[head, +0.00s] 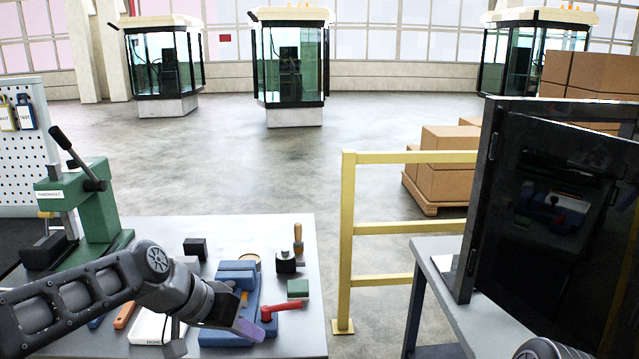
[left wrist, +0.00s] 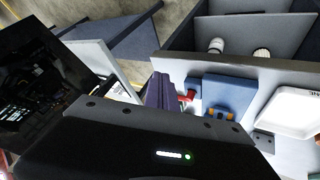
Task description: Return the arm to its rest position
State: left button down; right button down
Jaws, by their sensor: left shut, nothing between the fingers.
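My left arm reaches in from the left over the workbench in the head view. Its gripper (head: 240,322) is shut and empty, above the front of the bench beside the blue vise (head: 238,275). In the left wrist view the purple-grey fingers (left wrist: 165,92) are together, with the blue vise (left wrist: 222,92) to their right. Of my right arm only a rounded dark part shows at the bottom edge of the head view; its gripper is out of sight.
The workbench (head: 285,228) holds a green press (head: 85,205), a red-handled lever (head: 283,308), a green block (head: 298,289) and a black block (head: 195,248). A yellow railing (head: 347,240) stands between it and a grey table (head: 437,285) with a dark, open-doored cabinet (head: 545,200).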

pick_arm(q)
notch_tip(320, 180, down, 15)
jog(key=w+n+t+y, duration=0.1)
jog(key=w+n, duration=0.2)
jog(key=s+d+f+n+y, duration=0.1)
jog(key=s+f, duration=0.2)
jog(key=f, duration=0.4)
jog(key=s+d+f+n, duration=0.1)
jog(key=s+f, duration=0.2)
jog(key=f, duration=0.3)
jog(key=s+d+f+g, duration=0.1)
jog(key=s+f+g, duration=0.1)
jog(key=s+f, duration=0.5)
jog(key=s+d+f+g, duration=0.2)
jog(key=s+f, duration=0.6)
jog(key=s, duration=0.6)
jog(key=shift+s+f+n+g, duration=0.15)
jog(key=shift+f+n+g, duration=0.15)
jog(key=shift+g, duration=0.2)
jog(key=shift+r, duration=0.1)
